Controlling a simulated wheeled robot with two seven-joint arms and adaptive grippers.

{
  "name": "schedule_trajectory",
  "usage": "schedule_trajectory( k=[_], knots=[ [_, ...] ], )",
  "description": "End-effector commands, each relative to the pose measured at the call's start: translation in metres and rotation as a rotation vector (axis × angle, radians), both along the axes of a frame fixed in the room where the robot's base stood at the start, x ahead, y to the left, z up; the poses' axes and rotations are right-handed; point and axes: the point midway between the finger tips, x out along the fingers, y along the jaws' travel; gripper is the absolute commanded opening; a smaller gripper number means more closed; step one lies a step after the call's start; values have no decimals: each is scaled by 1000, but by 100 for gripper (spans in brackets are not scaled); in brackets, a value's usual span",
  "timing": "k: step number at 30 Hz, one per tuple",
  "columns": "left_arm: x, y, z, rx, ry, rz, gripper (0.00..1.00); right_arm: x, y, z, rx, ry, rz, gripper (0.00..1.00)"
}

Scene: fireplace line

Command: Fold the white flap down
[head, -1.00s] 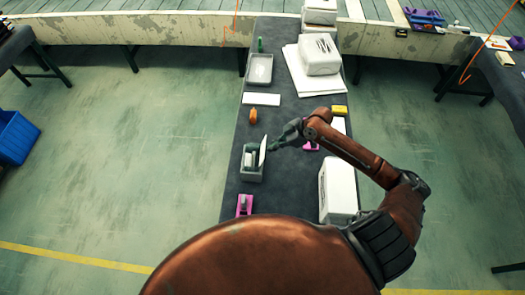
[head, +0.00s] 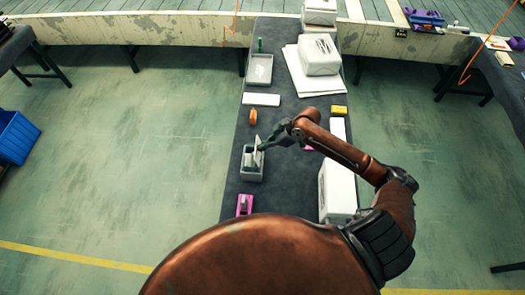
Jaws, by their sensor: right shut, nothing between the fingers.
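A small grey box (head: 251,175) stands on the dark table, its top at least partly open. The white flap (head: 258,156) stands up, tilted, at the right side of the box's opening. My right gripper (head: 264,146) is shut and empty. Its fingertips are at the flap's upper part, on the right; I cannot tell whether they touch it. The fingers hide part of the flap. My left gripper is not in view.
A pink item (head: 244,204) lies in front of the box and an orange one (head: 252,117) behind it. White blocks (head: 338,190) stand along the right edge. A yellow block (head: 339,110) and a grey tray (head: 260,69) lie farther back.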

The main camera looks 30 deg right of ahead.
Motion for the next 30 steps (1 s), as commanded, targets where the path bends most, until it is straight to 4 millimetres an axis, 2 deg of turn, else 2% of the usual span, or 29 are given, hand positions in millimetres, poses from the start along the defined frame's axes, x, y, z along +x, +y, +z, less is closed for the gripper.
schedule_trajectory(
  k=[6, 11, 22, 30],
  knots=[
    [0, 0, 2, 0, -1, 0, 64, 8, 13, 1, 1, -1, 0, 0],
    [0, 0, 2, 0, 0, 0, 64, 9, 14, -1, 0, 0, 0, 0],
    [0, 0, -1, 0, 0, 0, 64, 17, 27, -10, 1, 0, -1, 0],
    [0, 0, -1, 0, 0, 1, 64, 17, 28, -11, 0, 1, -1, 0]
  ],
)
